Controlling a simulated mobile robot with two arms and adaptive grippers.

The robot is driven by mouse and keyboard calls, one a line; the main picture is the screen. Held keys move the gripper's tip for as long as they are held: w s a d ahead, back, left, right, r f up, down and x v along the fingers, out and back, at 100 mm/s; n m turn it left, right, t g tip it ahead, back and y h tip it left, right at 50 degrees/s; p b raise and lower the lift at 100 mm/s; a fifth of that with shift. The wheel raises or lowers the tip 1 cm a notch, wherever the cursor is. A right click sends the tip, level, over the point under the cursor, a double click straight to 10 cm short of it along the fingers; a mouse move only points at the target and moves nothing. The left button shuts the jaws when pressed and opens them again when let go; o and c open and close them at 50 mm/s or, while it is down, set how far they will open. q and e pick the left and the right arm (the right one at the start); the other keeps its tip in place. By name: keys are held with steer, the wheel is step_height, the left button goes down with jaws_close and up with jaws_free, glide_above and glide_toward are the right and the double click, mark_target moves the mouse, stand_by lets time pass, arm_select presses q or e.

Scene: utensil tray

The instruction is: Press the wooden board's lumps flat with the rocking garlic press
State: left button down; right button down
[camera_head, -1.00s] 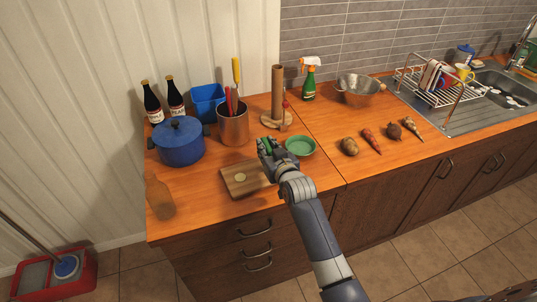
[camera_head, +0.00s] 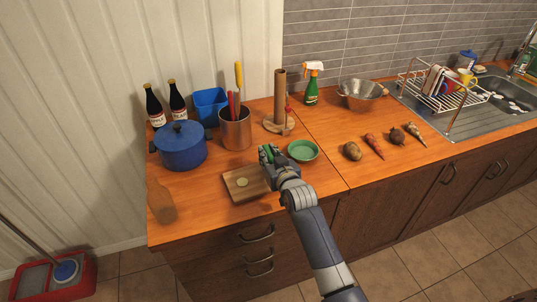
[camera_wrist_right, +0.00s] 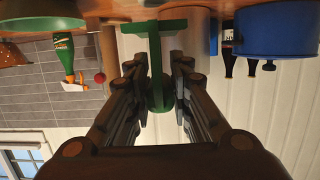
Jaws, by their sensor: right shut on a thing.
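The wooden board (camera_head: 240,195) lies near the counter's front edge. One pale, round, flat-looking lump (camera_head: 242,182) shows on it; its height is too small to tell. My right gripper (camera_head: 268,155) is shut on the green rocking garlic press (camera_head: 264,156) and holds it at the board's back right. In the right wrist view the press (camera_wrist_right: 155,62) shows as a green T shape between the fingers (camera_wrist_right: 158,95). The gripper and arm hide the board's right end. I cannot tell whether the press touches the board. My left gripper is not in view.
A green bowl (camera_head: 303,151) stands just right of the gripper. A blue pot (camera_head: 181,148), a utensil canister (camera_head: 236,130) and a paper-roll holder (camera_head: 280,100) stand behind. A wooden bottle-shaped object (camera_head: 160,202) is at left. Vegetables (camera_head: 352,151) lie to the right.

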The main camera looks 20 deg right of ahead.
steer(key=shift+f, duration=0.45)
steer(key=shift+f+b, duration=1.1)
steer(key=shift+f, duration=0.25)
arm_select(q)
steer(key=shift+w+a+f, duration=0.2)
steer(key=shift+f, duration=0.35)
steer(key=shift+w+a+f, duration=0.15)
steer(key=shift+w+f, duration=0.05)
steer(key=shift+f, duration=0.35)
arm_select(e)
steer(key=shift+s+f, duration=0.1)
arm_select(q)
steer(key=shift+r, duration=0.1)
